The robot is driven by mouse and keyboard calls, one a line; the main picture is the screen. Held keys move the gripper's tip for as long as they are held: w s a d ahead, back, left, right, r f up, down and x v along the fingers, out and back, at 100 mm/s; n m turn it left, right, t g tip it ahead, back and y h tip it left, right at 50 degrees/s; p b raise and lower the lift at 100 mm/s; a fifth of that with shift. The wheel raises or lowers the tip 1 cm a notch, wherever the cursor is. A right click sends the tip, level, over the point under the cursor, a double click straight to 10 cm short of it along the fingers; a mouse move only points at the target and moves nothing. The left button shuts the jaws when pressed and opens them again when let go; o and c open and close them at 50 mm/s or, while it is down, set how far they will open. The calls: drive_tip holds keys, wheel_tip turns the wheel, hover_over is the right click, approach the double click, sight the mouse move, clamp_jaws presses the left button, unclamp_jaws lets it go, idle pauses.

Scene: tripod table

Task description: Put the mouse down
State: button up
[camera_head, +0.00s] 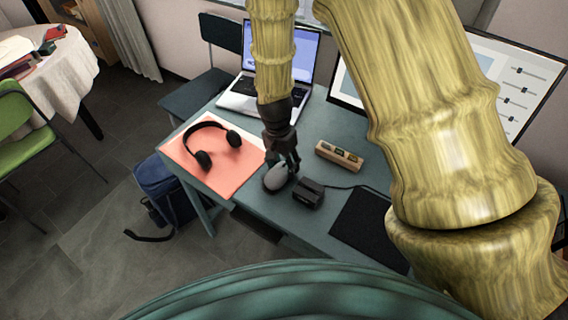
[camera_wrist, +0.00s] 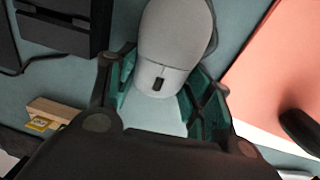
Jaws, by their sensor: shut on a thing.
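The grey mouse (camera_head: 275,178) is at the desk's front part, beside the coral mat's right edge in the head view. My gripper (camera_head: 283,160) reaches down to it from above and is shut on it. In the wrist view the mouse (camera_wrist: 172,45) sits between the two fingers of my gripper (camera_wrist: 165,95), its dark scroll wheel towards the palm. I cannot tell whether its underside touches the desk (camera_head: 262,203).
A black box-shaped device (camera_head: 308,193) stands close to the right of the mouse. A wooden block holder (camera_head: 339,158) and a dark mat (camera_head: 362,226) lie further right. Headphones (camera_head: 212,143) rest on the coral mat (camera_head: 190,155). A laptop (camera_head: 262,95) is behind.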

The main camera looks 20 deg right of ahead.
sight(280, 163)
drive_tip(key=shift+f, duration=0.1)
drive_tip(key=o, duration=1)
drive_tip(key=shift+o, duration=0.2)
wheel_tip(280, 163, up, 12)
drive_tip(key=w+b, duration=0.1)
drive_tip(key=shift+a, duration=0.4)
